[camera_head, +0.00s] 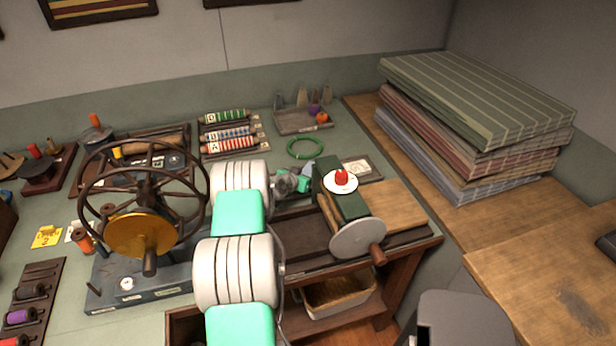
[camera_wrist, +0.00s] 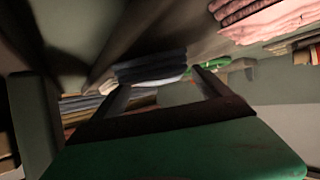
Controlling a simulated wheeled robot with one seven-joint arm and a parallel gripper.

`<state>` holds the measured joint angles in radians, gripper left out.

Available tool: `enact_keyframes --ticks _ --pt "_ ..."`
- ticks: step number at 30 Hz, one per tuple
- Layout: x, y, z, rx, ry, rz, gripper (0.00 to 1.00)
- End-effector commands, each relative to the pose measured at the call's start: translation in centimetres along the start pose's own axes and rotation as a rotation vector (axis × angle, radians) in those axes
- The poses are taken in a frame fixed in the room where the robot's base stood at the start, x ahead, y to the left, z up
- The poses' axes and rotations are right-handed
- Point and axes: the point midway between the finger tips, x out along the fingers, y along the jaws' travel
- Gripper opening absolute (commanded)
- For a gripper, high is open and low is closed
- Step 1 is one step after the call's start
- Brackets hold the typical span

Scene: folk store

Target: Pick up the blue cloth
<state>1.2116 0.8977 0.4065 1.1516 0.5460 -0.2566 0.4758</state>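A blue striped folded cloth (camera_head: 418,153) lies at the bottom of a stack on the wooden counter, under a reddish cloth (camera_head: 435,133) and a green striped cloth (camera_head: 470,90). Only its edges show. In the wrist view a dark blue folded cloth (camera_wrist: 150,66) shows beyond the fingers; I cannot tell if it is the same one. My gripper (camera_wrist: 162,95) has two dark fingers spread apart with nothing visibly held between them. In the head view, the end of my arm (camera_head: 292,182) is over the workbench, left of the stack and apart from it; the fingertips cannot be made out.
A dark green crank machine (camera_head: 343,197) with a red knob stands beside my wrist. A spoked wheel device (camera_head: 145,215) stands left of my arm. Thread spools (camera_head: 228,132) and a small tray (camera_head: 302,121) lie behind. The near right counter (camera_head: 550,255) is mostly clear.

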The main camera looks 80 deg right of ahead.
Motion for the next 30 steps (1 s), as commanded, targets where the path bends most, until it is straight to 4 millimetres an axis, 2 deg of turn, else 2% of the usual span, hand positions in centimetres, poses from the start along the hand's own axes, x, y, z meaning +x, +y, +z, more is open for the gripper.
enact_keyframes --ticks 2,26,30 --pt "-0.01 0.0 0.02 0.0 0.0 0.0 0.8" --pt "-0.04 0.0 -0.03 0.0 0.0 0.0 0.14" --pt "-0.05 -0.01 -0.06 0.0 0.0 0.0 0.14"
